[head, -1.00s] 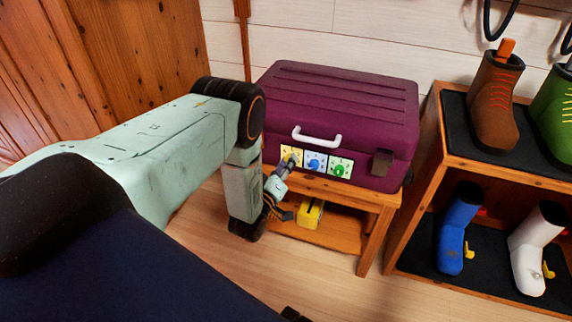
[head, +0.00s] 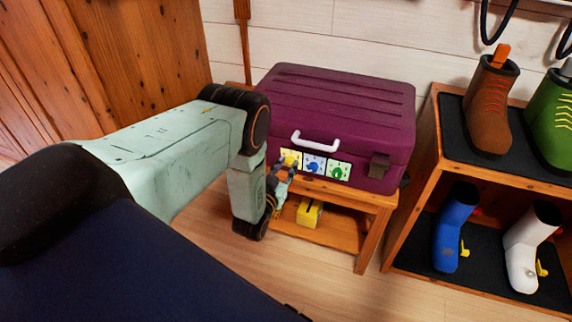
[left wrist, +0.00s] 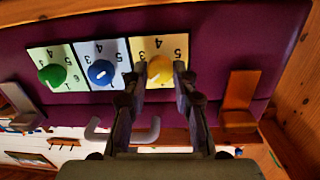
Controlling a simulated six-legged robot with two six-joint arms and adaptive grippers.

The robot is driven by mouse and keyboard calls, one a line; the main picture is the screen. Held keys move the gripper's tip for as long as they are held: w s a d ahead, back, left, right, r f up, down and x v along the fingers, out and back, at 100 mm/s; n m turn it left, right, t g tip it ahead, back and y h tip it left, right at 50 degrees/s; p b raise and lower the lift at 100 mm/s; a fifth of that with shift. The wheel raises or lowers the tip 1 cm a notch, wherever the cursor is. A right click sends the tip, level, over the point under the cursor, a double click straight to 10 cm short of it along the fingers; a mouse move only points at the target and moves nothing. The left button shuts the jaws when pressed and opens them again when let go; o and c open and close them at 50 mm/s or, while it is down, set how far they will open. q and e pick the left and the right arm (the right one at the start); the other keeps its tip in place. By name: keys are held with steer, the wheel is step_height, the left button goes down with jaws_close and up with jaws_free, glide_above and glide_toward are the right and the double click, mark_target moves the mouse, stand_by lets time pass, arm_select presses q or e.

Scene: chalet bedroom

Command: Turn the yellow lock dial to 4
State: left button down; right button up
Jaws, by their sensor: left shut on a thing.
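The yellow lock dial (head: 291,158) is on the front of a purple suitcase (head: 340,105), at the left of a row of three dials. In the left wrist view, which is upside down, the yellow dial (left wrist: 160,70) is the rightmost, on a pale yellow number plate (left wrist: 160,45). My left gripper (left wrist: 157,78) has its two fingers on either side of the yellow knob and is shut on it. The knob's pointer is too unclear to read. The blue dial (left wrist: 101,72) and green dial (left wrist: 52,75) are beside it, untouched. My right gripper is not in view.
The suitcase stands on a wooden bench (head: 345,198) with a yellow box (head: 309,212) on its lower shelf. A white handle (head: 316,142) sticks out just above the dials. A boot rack (head: 420,190) stands at the right. Open floor lies in front.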

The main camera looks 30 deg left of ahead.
arm_select(q)
steer(key=m+p, duration=0.1)
steer(key=m, duration=0.5)
steer(key=shift+d+m, duration=0.1)
steer(key=shift+m, duration=0.3)
steer(key=m+y+p, duration=0.1)
steer(key=m, duration=1.1)
steer(key=shift+d+f+y, duration=0.1)
steer(key=shift+f+y, duration=0.05)
steer(key=shift+y, duration=0.25)
steer(key=m+b, duration=0.1)
steer(key=m, duration=0.4)
steer(key=shift+m, duration=0.4)
steer(key=c, duration=1.1)
jaws_free()
steer(key=shift+o, duration=0.2)
